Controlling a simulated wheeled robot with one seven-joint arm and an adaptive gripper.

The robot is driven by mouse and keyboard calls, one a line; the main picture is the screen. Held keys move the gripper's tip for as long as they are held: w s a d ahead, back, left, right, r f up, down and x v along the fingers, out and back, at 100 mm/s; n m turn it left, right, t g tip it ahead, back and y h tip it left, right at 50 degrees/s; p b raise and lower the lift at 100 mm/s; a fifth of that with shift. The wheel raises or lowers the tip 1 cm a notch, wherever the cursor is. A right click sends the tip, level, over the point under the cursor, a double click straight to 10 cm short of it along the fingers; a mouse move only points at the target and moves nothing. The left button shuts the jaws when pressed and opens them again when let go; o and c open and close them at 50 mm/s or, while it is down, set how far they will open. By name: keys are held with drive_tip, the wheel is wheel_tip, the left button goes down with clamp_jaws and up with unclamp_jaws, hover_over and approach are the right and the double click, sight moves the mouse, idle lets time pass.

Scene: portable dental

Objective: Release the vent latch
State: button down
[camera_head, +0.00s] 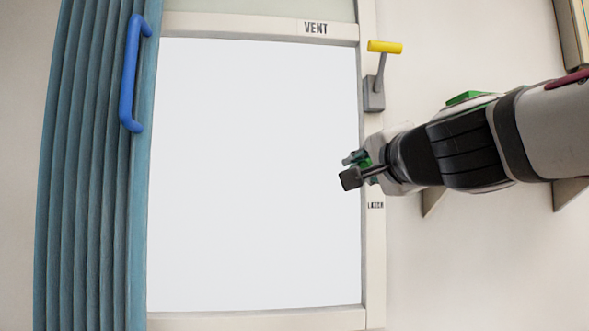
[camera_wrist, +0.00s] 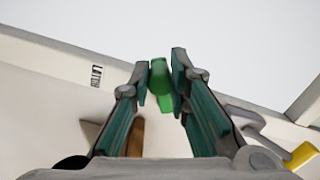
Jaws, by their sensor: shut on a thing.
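A green latch piece (camera_head: 365,161) sits at the right post of the window frame (camera_head: 373,240), just above a label that seems to read "LATCH" (camera_head: 375,205). My gripper (camera_head: 356,168) reaches in from the right and is shut on this green piece. In the wrist view the green latch piece (camera_wrist: 160,84) stands between the two fingertips of my gripper (camera_wrist: 166,68). My fingers hide part of it and its mounting. A yellow-handled lever (camera_head: 384,47) on a grey base is fixed higher on the same post, near the word "VENT" (camera_head: 316,28).
A blue-green folded curtain or shutter (camera_head: 90,170) with a blue handle (camera_head: 130,75) stands at the left. The white pane (camera_head: 250,170) fills the middle. The yellow lever end (camera_wrist: 300,155) shows close by at lower right in the wrist view.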

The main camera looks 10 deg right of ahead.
drive_tip(key=shift+r, duration=0.1)
drive_tip(key=c, duration=1.5)
unclamp_jaws()
drive_tip(key=shift+s, duration=0.1)
drive_tip(key=s, duration=1.1)
drive_tip(key=shift+s+d, duration=0.25)
drive_tip(key=shift+s, duration=0.15)
drive_tip(key=s+a+f+n+g+y, duration=0.15)
drive_tip(key=f+n+g, duration=0.25)
drive_tip(key=f, duration=0.7)
drive_tip(key=s+a+f+n+g+y, duration=0.15)
drive_tip(key=f+n+g, duration=0.3)
drive_tip(key=f, duration=0.75)
drive_tip(key=s+d+f+n+g+h, duration=0.1)
drive_tip(key=s+f, duration=0.2)
drive_tip(key=f, duration=0.1)
drive_tip(key=s+d+f+n+g+h, duration=0.1)
drive_tip(key=s+f+n+g, duration=0.1)
drive_tip(key=s+f, duration=0.1)
drive_tip(key=s+d+f+n+g+h, duration=0.1)
drive_tip(key=s+d+f+n+g, duration=0.1)
drive_tip(key=f, duration=0.4)
drive_tip(key=shift+s+f+h, duration=0.1)
drive_tip(key=shift+s+h, duration=0.2)
drive_tip(key=shift+s, duration=0.5)
